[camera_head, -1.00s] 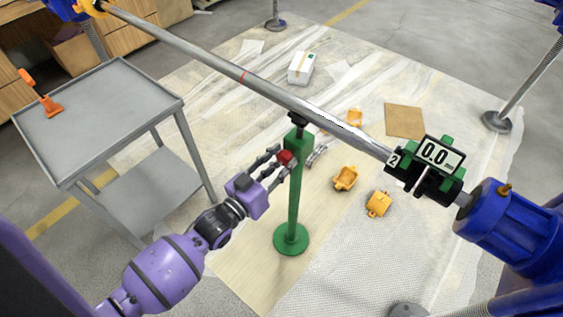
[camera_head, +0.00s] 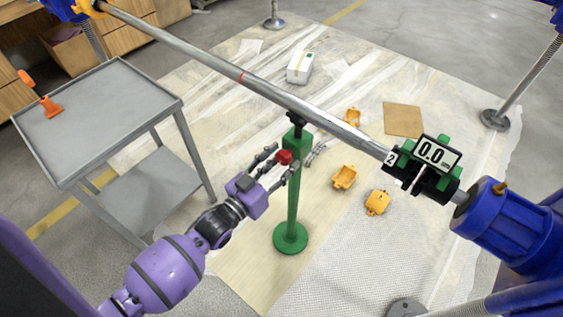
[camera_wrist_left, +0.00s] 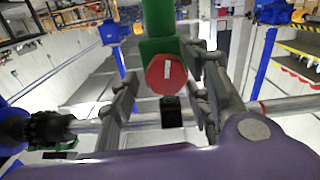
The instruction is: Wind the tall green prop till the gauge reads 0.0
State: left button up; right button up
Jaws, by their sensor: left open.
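The tall green prop (camera_head: 293,195) stands upright on its round base, its dark head under the long grey shaft (camera_head: 225,69). A red knob (camera_head: 284,157) sits on the prop's upper left side. My left gripper (camera_head: 279,163) is open, with its fingers around the knob and apart from it. The left wrist view shows the red knob (camera_wrist_left: 166,74), with a white mark on its face, between the spread fingers (camera_wrist_left: 163,85). The gauge (camera_head: 434,154) on the shaft's right part reads 0.0, beside a tag marked 2. My right gripper is out of view.
A grey trolley (camera_head: 95,117) stands at left with an orange clamp (camera_head: 50,106) on it. A blue machine (camera_head: 512,222) is at right. Orange pieces (camera_head: 344,177), a white box (camera_head: 300,67) and a brown sheet (camera_head: 403,120) lie on the floor covering.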

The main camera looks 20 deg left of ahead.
pick_arm(q)
jog(key=v, duration=1.2)
jog(key=shift+o, duration=0.2)
dwell(1.6)
